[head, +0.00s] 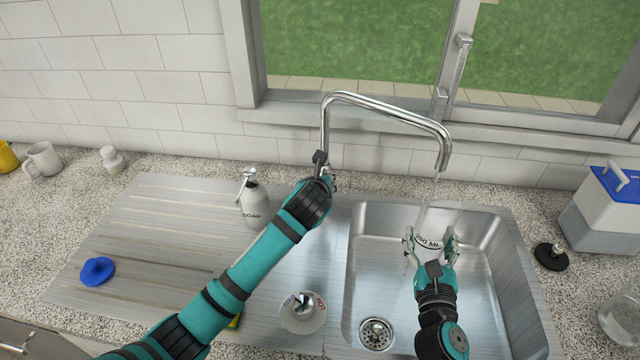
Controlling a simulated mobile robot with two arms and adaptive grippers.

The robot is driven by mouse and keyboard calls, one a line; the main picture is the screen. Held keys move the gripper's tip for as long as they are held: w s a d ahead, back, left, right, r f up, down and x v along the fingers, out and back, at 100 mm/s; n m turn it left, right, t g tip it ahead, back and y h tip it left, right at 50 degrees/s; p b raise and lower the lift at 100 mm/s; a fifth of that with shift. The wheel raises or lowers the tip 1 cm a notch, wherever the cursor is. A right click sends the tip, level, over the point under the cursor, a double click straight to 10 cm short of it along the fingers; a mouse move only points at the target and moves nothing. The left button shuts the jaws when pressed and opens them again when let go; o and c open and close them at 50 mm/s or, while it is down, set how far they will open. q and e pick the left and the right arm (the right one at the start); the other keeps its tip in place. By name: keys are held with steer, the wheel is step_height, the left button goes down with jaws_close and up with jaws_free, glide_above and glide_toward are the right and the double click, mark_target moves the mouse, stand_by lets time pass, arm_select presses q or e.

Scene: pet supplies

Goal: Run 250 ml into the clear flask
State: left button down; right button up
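A clear vessel marked "250 ML" (428,241) is in the sink under the spout of the chrome tap (391,111). My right gripper (430,245) has a finger on each side of it, apparently gripping it. A faint clear stream or glass neck shows below the spout; I cannot tell which, nor the water level. My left gripper (325,178) is at the foot of the tap, beside its dark fitting; its fingers are mostly hidden by the arm. Another clear glass vessel (622,318) stands at the right edge, partly cut off.
The steel sink (365,290) has a drain (376,333). A soap bottle (254,200), blue object (97,271) and round white piece with red and blue marks (303,313) are left. A black stopper (551,257) and blue-and-white container (605,210) are right.

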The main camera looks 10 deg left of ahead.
arm_select(q)
steer(key=shift+w+r, duration=0.15)
steer(key=shift+r, duration=0.15)
steer(key=c, duration=1.5)
jaws_free()
steer(key=shift+c, duration=0.2)
steer(key=o, duration=0.3)
steer(key=shift+f, duration=0.15)
steer(key=a+v, duration=0.1)
steer(key=v, duration=1.1)
steer(key=shift+d, duration=0.45)
